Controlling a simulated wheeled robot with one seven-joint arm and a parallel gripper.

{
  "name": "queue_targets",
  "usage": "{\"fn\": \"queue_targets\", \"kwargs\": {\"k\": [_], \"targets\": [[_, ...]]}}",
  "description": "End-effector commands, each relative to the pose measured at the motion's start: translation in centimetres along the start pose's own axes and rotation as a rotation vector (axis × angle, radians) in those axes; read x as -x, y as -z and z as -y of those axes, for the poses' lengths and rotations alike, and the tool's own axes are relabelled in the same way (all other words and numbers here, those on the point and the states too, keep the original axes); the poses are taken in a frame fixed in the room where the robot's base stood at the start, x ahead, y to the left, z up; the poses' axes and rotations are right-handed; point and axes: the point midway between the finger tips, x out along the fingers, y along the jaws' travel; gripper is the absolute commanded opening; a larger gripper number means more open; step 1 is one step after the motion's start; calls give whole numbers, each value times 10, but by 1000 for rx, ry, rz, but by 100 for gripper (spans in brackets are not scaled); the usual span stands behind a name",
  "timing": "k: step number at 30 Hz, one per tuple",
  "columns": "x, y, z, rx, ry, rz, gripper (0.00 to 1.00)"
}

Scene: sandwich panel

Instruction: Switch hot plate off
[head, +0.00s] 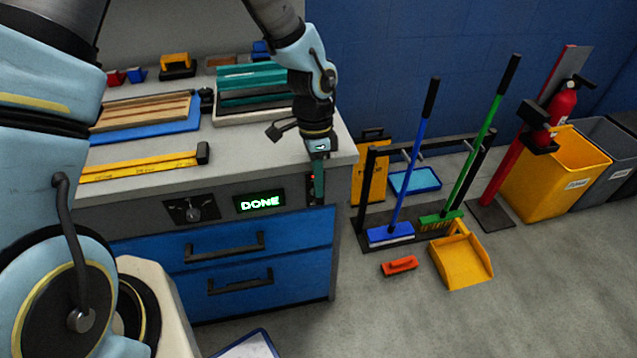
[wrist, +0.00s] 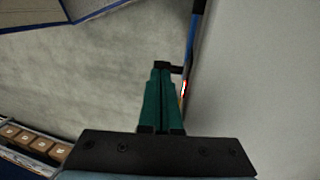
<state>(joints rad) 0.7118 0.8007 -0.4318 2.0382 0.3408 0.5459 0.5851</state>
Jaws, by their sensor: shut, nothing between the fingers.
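My gripper (head: 318,199) points down just off the right front corner of the workbench (head: 240,148), its green fingers shut and empty. In the wrist view the closed fingertips (wrist: 161,67) are beside the bench front, close to a small black part (wrist: 176,69). A small red and white spot (wrist: 184,88) shows right of the fingers. In the head view a bit of red (head: 310,184) shows beside the fingers, mostly hidden by them. A dark panel with a round knob (head: 194,211) and a lit display reading DONE (head: 260,202) are on the bench front. I cannot tell which part is the hot plate.
On the bench are a teal slatted stack (head: 252,75), wooden strips (head: 140,115) and a yellow bar (head: 138,168). Blue drawers (head: 235,252) are below. A broom rack (head: 372,240), yellow dustpan (head: 461,262) and orange brush (head: 399,266) stand or lie right of the bench.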

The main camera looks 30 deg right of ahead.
Motion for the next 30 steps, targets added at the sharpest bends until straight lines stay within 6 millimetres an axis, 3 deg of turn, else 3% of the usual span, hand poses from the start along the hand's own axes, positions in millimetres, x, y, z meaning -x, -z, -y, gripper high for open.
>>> {"fn": "queue_targets", "kwargs": {"k": [17, 30], "targets": [[-11, 0, 0, -3, 15, 2, 0], [-24, 0, -7, -3, 228, 1, 0]]}}
